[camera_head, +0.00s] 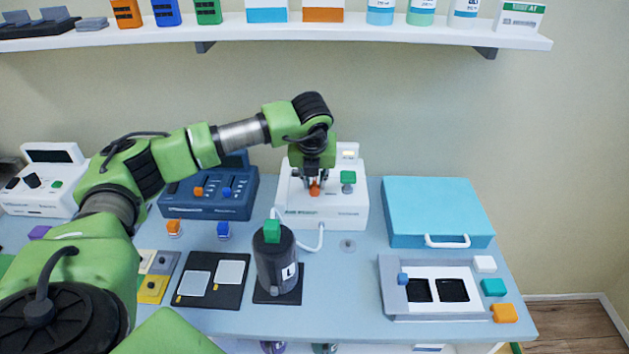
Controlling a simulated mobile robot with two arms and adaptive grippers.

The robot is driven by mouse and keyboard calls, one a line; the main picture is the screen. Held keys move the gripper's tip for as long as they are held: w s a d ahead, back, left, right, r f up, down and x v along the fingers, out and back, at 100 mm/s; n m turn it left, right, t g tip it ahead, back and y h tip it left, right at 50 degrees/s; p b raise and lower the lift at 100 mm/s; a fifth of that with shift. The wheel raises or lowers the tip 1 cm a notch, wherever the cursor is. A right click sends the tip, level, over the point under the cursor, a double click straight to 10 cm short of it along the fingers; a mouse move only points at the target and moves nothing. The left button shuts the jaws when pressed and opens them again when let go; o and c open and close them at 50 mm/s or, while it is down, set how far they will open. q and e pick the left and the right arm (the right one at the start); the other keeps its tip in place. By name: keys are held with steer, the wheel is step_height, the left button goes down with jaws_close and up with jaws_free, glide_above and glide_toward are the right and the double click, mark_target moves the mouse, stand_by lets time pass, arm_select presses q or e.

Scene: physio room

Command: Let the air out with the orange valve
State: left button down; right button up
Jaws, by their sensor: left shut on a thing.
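The orange valve (315,188) sits on the front of a white device (345,208) at the middle of the table. My left gripper (314,181) comes down from above and is shut on the orange valve. The fingers partly hide the valve. A green knob (348,178) stands just right of it on the same device. A white hose (318,240) runs from the device to a dark cylinder (275,262) marked L with a green top. My right gripper is not in view.
A blue device (208,200) with orange and blue knobs stands to the left. A light-blue case (438,208) is to the right, with a grey tray (434,310) in front. A shelf (270,34) runs above.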

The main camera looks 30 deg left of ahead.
arm_select(q)
steer(key=m+h+b, duration=0.1)
steer(key=m+b, duration=0.2)
steer(key=shift+a+f+t, duration=0.1)
steer(key=shift+f+t, duration=0.05)
steer(key=shift+t, duration=0.15)
steer(key=m+h+b, duration=0.1)
steer(key=m+b, duration=0.1)
steer(key=m, duration=0.2)
steer(key=shift+a+h, duration=0.1)
steer(key=shift+h, duration=0.2)
steer(key=m, duration=0.1)
steer(key=m+h, duration=0.1)
steer(key=m, duration=0.1)
steer(key=shift+r+m, duration=0.2)
steer(key=shift+m, duration=0.1)
steer(key=m+h, duration=0.1)
steer(key=m, duration=0.1)
steer(key=m+g, duration=0.1)
steer(key=m, duration=0.1)
steer(key=shift+a+m+h, duration=0.15)
steer(key=shift+m+h, duration=0.25)
steer(key=c, duration=2.2)
jaws_free()
